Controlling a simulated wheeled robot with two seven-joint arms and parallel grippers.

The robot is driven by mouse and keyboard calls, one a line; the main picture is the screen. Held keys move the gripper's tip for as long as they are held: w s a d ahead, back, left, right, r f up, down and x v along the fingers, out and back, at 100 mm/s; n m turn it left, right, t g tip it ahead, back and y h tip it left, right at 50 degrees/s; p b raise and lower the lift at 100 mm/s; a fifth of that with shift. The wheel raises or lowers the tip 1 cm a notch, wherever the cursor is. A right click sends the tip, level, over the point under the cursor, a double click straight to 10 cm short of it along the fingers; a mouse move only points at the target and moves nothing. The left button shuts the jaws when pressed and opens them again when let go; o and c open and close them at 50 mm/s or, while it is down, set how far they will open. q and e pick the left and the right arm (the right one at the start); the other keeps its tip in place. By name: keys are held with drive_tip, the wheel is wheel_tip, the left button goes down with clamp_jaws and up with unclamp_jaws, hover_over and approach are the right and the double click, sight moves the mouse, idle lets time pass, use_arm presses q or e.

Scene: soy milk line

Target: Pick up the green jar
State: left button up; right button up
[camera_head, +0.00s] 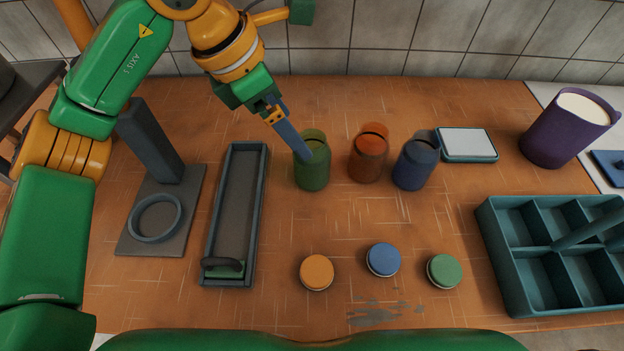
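The green jar (312,174) is see-through and stands upright and open-topped on the brown worktop, left of an orange jar (369,156) and a blue jar (414,166). My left gripper (303,154) comes down from the upper left. Its blue-grey finger slants to the jar's rim and overlaps the mouth in the picture. I see only one finger clearly, so I cannot tell whether it is open or shut, or whether it touches the jar. A green lid (444,271) lies at the front, right of a blue lid (383,260) and an orange lid (317,272). My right gripper is out of view.
A long grey tray (233,190) lies left of the jars, beside a grey stand with a ring (157,218). A teal divided crate (505,265) is at the right. A white-topped pad (467,143) and a purple container (559,132) stand behind it.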

sight(312, 160)
use_arm(q)
drive_tip(key=p+x, duration=0.2)
drive_tip(key=x, duration=0.4)
drive_tip(key=shift+s+d+f, duration=0.1)
drive_tip(key=shift+d+f, duration=0.1)
drive_tip(key=shift+d, duration=0.05)
drive_tip(key=shift+d+f, duration=0.1)
drive_tip(key=shift+f, duration=0.2)
drive_tip(key=c, duration=1.3)
